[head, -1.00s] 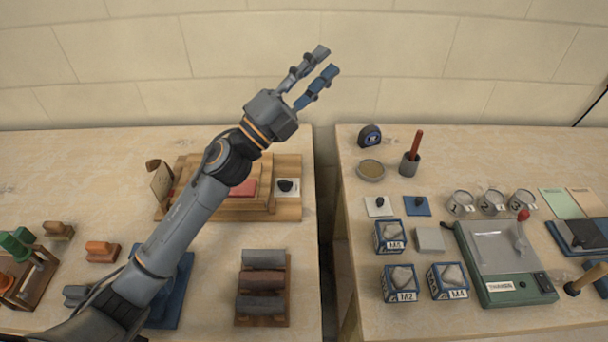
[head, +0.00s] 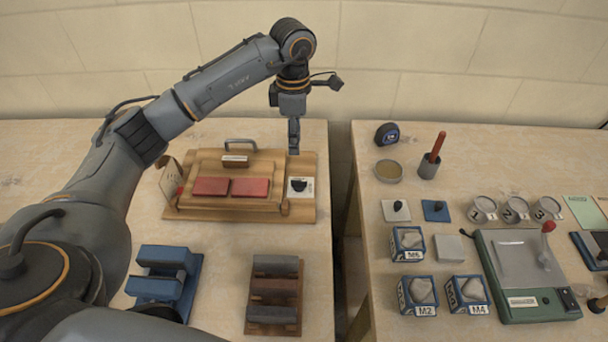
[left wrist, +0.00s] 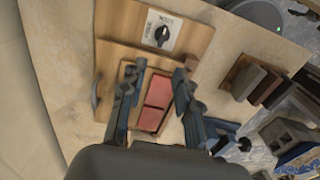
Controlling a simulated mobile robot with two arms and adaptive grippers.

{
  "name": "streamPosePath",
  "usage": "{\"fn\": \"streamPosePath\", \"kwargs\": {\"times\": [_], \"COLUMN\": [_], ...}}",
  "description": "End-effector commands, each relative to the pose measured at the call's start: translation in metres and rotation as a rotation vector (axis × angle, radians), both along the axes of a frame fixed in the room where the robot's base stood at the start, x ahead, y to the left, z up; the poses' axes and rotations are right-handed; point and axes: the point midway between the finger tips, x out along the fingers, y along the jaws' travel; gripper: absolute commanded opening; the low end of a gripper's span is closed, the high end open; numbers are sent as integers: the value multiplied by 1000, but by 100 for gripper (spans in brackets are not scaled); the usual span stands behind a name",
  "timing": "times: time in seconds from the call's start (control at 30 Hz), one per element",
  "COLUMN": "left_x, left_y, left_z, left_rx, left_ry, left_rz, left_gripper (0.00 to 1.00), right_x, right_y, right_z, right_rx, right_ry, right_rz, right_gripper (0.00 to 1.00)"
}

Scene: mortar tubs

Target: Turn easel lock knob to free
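The wooden easel (head: 240,210) lies on the left table, with two red blocks (head: 249,187) on it. Its black lock knob (head: 299,186) sits on a white plate at the right end. In the left wrist view the knob (left wrist: 161,34) has lettering beside it that looks like LOCK and FREE; its exact pointing is too small to tell. My left gripper (head: 294,150) points down above the easel, just behind the knob in the head view. In the left wrist view its fingers (left wrist: 154,80) are apart and empty, away from the knob. My right gripper is out of view.
A grey metal handle (head: 241,142) stands at the easel's back edge. Blue holder (head: 155,287) and dark bar rack (head: 273,310) stand in front. A gap separates the right table, which holds labelled tubs (head: 417,295), cups and a green-framed device (head: 530,300).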

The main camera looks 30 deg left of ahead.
Motion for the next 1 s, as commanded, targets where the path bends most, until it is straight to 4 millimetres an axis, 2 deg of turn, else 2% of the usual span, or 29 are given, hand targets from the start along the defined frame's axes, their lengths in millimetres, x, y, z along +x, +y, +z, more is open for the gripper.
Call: {"fn": "streamPosePath", "kwargs": {"times": [0.6, 0.8, 1.0], "left_x": [-1, -1, -1], "left_y": [-3, -2, -2], "left_z": [-114, -131, -134], "left_rx": [-7, -6, -6], "left_ry": [5, 3, 1], "left_rz": [-2, -2, -2], "left_gripper": [32, 32, 32], "right_x": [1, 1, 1], "right_y": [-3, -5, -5], "right_z": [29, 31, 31], "right_rx": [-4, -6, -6], "right_ry": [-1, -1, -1], "right_rz": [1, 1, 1], "right_gripper": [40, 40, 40]}}
